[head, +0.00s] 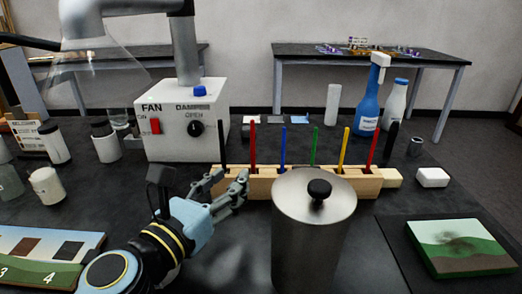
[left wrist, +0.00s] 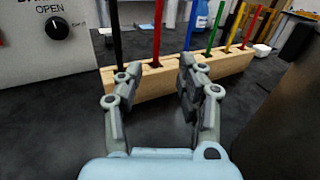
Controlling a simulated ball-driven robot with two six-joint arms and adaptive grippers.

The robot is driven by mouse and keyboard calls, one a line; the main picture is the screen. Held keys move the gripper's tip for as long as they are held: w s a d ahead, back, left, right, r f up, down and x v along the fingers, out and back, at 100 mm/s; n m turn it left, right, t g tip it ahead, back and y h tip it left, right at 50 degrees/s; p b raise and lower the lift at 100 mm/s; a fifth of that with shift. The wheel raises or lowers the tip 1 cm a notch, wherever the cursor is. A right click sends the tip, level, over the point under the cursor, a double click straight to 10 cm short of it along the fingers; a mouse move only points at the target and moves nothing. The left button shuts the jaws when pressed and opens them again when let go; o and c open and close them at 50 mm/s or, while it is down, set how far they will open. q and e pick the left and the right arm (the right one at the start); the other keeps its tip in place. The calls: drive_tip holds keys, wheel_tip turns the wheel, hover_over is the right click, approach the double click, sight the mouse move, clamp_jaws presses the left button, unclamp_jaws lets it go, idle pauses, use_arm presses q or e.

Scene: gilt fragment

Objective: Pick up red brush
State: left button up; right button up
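A wooden rack (head: 262,183) holds several upright brushes in a row. One red brush (head: 253,143) stands second from the left, between a black brush (head: 222,145) and a blue one (head: 283,148). Another red brush (head: 374,145) stands toward the right end. My left gripper (head: 232,178) is open and empty, in front of the rack's left part. In the left wrist view the nearer red brush (left wrist: 157,35) rises beyond the gap between the open fingers (left wrist: 160,68), apart from them. The rack (left wrist: 155,82) lies just past the fingertips. My right gripper is not seen.
A metal canister (head: 312,235) with a black-knobbed lid stands close right of my left gripper, hiding part of the rack. A white fan box (head: 185,125) stands behind left. A landscape picture (head: 460,248) lies at the right, and a numbered board (head: 40,255) at the left.

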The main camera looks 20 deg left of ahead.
sight(252, 157)
use_arm(q)
drive_tip(key=w, duration=0.3)
drive_tip(key=w+d, duration=0.1)
drive_tip(key=shift+w+r+p, duration=0.1)
drive_tip(key=shift+w+p, duration=0.25)
drive_tip(key=shift+w, duration=0.35)
drive_tip(key=w, duration=0.5)
drive_tip(key=shift+d+f, duration=0.25)
drive_tip(key=shift+s, duration=0.1)
drive_tip(key=shift+c, duration=0.9)
clamp_jaws()
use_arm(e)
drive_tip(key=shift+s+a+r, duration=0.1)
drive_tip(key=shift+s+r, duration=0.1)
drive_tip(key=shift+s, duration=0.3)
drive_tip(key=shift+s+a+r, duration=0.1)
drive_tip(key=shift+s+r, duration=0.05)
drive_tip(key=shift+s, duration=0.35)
